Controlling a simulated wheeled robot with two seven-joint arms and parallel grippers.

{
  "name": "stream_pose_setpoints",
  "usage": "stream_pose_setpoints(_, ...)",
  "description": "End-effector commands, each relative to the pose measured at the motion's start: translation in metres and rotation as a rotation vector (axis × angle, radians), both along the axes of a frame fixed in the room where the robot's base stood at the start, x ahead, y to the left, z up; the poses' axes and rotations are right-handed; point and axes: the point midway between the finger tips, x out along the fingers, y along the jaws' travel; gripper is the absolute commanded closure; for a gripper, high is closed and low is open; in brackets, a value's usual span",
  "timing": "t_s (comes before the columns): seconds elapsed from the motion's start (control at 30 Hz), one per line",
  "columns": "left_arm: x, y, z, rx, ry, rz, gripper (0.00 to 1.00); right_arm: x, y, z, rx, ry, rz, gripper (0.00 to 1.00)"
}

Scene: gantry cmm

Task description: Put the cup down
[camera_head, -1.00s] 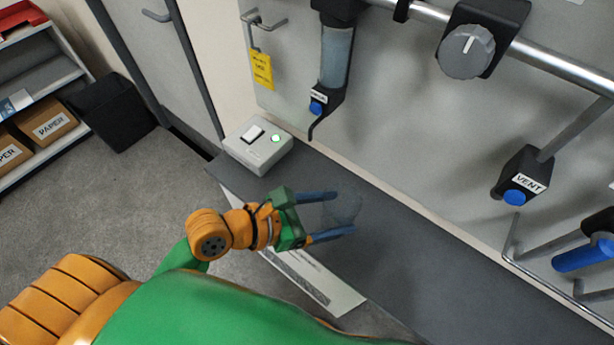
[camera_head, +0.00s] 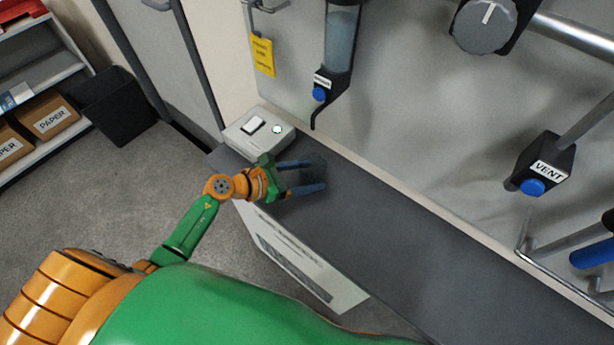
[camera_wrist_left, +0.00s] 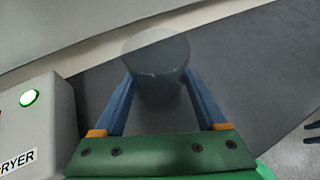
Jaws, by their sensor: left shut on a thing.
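The cup (camera_wrist_left: 156,68) is a clear, greyish tumbler between the blue fingers of my left gripper (camera_wrist_left: 160,88) in the left wrist view. In the head view the cup (camera_head: 315,165) shows only faintly against the dark counter. My left gripper (camera_head: 314,176) is shut on it, with a finger on each side. The cup is over the dark grey counter (camera_head: 400,240), near its left end. I cannot tell whether its base touches the surface.
A grey switch box (camera_head: 258,134) with a green light stands close beside the gripper. A dispenser with a blue button (camera_head: 319,94) hangs above. A vent valve (camera_head: 541,165) and rails are on the wall at right. The counter right of the cup is clear.

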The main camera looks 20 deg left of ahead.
Motion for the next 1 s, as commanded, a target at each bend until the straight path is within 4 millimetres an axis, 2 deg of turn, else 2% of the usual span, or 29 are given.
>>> stream_pose_setpoints(0.27, 0.000, 0.000, -0.003, 0.002, 0.000, -0.002, 0.80, 0.000, 0.000, -0.002, -0.001, 0.000, 0.000, 0.50)
stream_pose_setpoints(0.3, 0.000, 0.000, -0.003, 0.002, 0.000, -0.002, 0.20, 0.000, 0.000, -0.002, -0.001, 0.000, 0.000, 0.50)
stream_pose_setpoints(0.37, -0.001, 0.000, -0.002, 0.002, 0.000, -0.002, 0.04, 0.000, 0.000, -0.001, -0.001, 0.000, 0.000, 0.50)
stream_pose_setpoints(0.4, -0.001, 0.000, -0.002, 0.002, 0.000, -0.002, 0.00, 0.000, 0.000, -0.001, -0.001, 0.000, 0.000, 0.50)
stream_pose_setpoints(0.67, -0.002, 0.001, 0.001, 0.003, 0.000, -0.001, 0.00, 0.000, 0.000, 0.001, -0.001, 0.001, 0.000, 0.50)
stream_pose_setpoints(0.77, -0.012, 0.012, 0.005, 0.006, 0.000, -0.001, 0.00, 0.000, 0.000, 0.000, -0.001, 0.001, 0.000, 0.50)
stream_pose_setpoints(1.0, -0.054, 0.051, 0.028, 0.007, 0.003, -0.002, 0.00, -0.001, 0.000, -0.010, 0.000, 0.001, 0.000, 0.50)
